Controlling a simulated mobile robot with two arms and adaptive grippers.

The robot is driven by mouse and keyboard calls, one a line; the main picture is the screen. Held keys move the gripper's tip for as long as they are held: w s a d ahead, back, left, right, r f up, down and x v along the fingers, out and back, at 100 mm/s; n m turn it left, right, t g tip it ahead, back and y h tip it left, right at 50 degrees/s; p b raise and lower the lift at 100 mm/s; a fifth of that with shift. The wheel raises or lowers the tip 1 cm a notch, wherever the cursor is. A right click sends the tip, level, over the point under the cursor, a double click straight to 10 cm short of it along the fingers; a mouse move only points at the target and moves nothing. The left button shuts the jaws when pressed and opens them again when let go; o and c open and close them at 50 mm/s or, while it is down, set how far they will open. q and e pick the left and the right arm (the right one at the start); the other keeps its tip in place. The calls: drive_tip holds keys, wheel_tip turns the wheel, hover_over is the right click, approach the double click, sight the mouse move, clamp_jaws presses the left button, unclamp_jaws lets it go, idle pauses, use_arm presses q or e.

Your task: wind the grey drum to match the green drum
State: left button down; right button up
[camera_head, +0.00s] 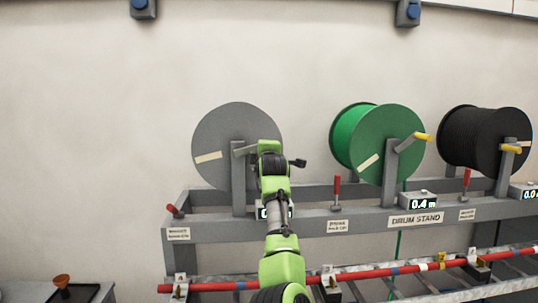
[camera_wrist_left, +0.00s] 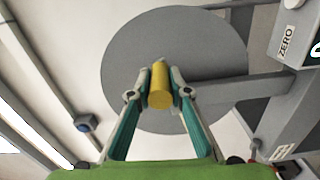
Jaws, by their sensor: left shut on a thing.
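The grey drum (camera_head: 212,135) hangs on the stand at the left, with a pale strip on its face. It also fills the middle of the left wrist view (camera_wrist_left: 215,50). My left gripper (camera_wrist_left: 158,92) is shut on the yellow crank handle (camera_wrist_left: 160,78) in front of the drum. In the head view the left gripper (camera_head: 272,158) covers that handle, and my arm hides most of the grey drum's counter. The green drum (camera_head: 400,125) is right of it, with a yellow-handled crank (camera_head: 422,137). The green drum's counter (camera_head: 423,203) reads 0.4 m.
A black drum (camera_head: 475,140) hangs at the far right. Red levers stand upright by the green (camera_head: 337,188) and black drums (camera_head: 467,180); the grey drum's lever (camera_head: 175,211) leans over. A red cable (camera_head: 380,271) runs along the rack below. A ZERO button box (camera_wrist_left: 292,35) is beside the grey drum.

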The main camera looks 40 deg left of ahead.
use_arm(q)
drive_tip(key=shift+s+a+r+n+p, duration=0.2)
drive_tip(key=shift+r+n+p, duration=0.15)
drive_tip(key=shift+r+n, duration=0.3)
drive_tip(key=shift+s+a+r+n+p, duration=0.1)
drive_tip(key=shift+s+r+n+p, duration=0.2)
drive_tip(key=shift+r+n, duration=0.35)
drive_tip(key=c, duration=1.9)
unclamp_jaws()
drive_tip(key=shift+a+f, duration=0.1)
drive_tip(key=shift+a, duration=0.05)
drive_tip(key=shift+f, duration=0.15)
drive_tip(key=shift+s+d, duration=0.15)
drive_tip(key=shift+d, duration=0.3)
drive_tip(key=v, duration=1.1)
drive_tip(key=shift+s, duration=0.2)
